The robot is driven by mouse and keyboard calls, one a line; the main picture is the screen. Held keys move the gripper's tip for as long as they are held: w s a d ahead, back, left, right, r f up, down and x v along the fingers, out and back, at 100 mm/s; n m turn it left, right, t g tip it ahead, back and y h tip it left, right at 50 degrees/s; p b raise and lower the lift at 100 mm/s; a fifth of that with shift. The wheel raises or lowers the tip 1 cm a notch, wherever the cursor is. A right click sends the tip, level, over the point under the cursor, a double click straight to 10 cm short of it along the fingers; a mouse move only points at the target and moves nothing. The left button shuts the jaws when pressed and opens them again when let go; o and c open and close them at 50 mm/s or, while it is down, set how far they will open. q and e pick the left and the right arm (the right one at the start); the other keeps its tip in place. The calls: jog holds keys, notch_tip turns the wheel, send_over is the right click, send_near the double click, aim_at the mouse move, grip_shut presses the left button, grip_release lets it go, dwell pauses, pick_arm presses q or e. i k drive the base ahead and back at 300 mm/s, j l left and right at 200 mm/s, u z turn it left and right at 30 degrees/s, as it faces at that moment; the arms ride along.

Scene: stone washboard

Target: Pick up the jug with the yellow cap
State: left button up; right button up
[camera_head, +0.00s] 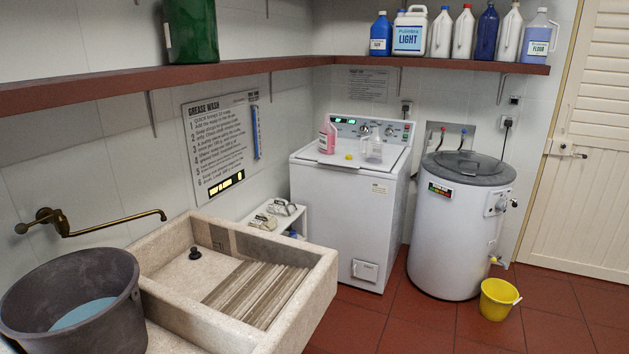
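On top of the white washing machine (350,200) stands a pink bottle (328,138). To its right is a pale, see-through jug (372,149). A small yellow piece (349,156) lies on the lid between them, apart from the pink bottle; I cannot tell if it is a cap. Several jugs stand on the red shelf, among them a white one labelled LIGHT (410,36) and a light blue one (539,38). I make out no clearly yellow cap on any jug. Neither of my grippers is in view.
A stone washboard sink (315,290) fills the lower left, with a grey bucket (115,275) and a brass tap (100,228) beside it. A white cylindrical washer (450,240) and yellow bucket (497,300) stand right of the machine. Red floor (400,325) is clear in front.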

aim_at(375, 147)
jog(key=i+l, duration=0.35)
jog(key=l, duration=0.15)
jog(key=i+l, duration=0.75)
jog(key=l, duration=0.2)
jog(key=i+l, duration=0.35)
jog(key=l, duration=0.15)
jog(key=i+l+u, duration=0.1)
jog(key=i+l, duration=0.2)
jog(key=l, duration=0.2)
jog(key=u, duration=2.35)
jog(key=z, duration=2.45)
jog(key=i+l, duration=0.1)
jog(key=i, duration=0.5)
jog(key=i+j, duration=0.1)
jog(key=i, duration=0.6)
jog(key=i+j+u, duration=0.15)
jog(key=i, duration=0.6)
